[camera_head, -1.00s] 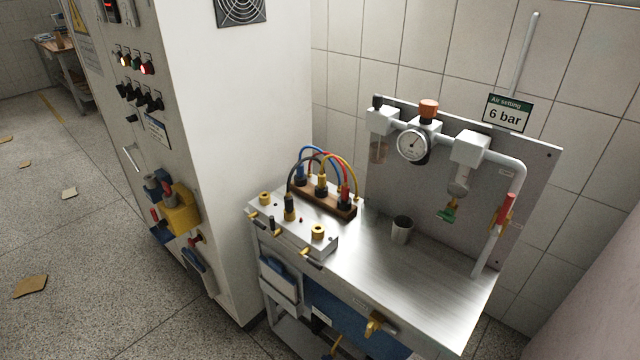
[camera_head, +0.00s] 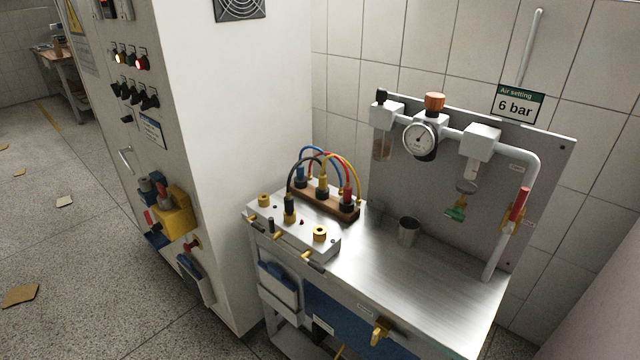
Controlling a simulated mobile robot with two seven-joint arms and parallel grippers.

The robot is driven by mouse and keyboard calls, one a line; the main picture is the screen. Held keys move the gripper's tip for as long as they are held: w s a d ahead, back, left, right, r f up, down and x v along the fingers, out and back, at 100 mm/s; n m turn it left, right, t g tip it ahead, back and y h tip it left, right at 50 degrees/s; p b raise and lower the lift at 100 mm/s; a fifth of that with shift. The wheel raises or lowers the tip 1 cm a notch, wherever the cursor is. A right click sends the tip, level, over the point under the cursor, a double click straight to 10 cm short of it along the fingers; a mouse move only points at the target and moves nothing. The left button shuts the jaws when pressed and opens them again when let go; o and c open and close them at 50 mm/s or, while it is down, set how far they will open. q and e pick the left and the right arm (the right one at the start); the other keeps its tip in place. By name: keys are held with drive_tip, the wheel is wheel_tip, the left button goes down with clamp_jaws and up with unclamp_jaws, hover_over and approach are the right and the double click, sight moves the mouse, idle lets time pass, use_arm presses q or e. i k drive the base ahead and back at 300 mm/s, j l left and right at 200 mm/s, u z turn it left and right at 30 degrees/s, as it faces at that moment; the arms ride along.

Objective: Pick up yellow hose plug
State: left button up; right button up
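The yellow hose plug (camera_head: 322,188) stands upright in the middle part of a brown wooden rack (camera_head: 327,206) on the steel bench. A blue plug (camera_head: 300,176) stands to its left and a red plug (camera_head: 347,196) to its right in the same rack. Thin blue, red, yellow and dark hoses arch over the rack and partly overlap one another. Neither of my grippers shows in the head view.
A metal block with brass fittings and a black-and-yellow plug (camera_head: 289,208) lies in front of the rack. A metal cup (camera_head: 408,231) stands to the right. The bench top (camera_head: 420,275) is bare at front right. A panel with a gauge (camera_head: 420,139) stands behind. A tall cabinet (camera_head: 255,130) borders the left.

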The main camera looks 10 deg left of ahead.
sight(323, 178)
drive_tip(key=i+j, duration=0.2)
drive_tip(key=j, duration=0.15)
drive_tip(key=i+j, duration=0.2)
drive_tip(key=i+j+z, duration=0.1)
drive_tip(key=j, duration=0.35)
drive_tip(key=i+j, duration=0.25)
drive_tip(key=j, duration=0.05)
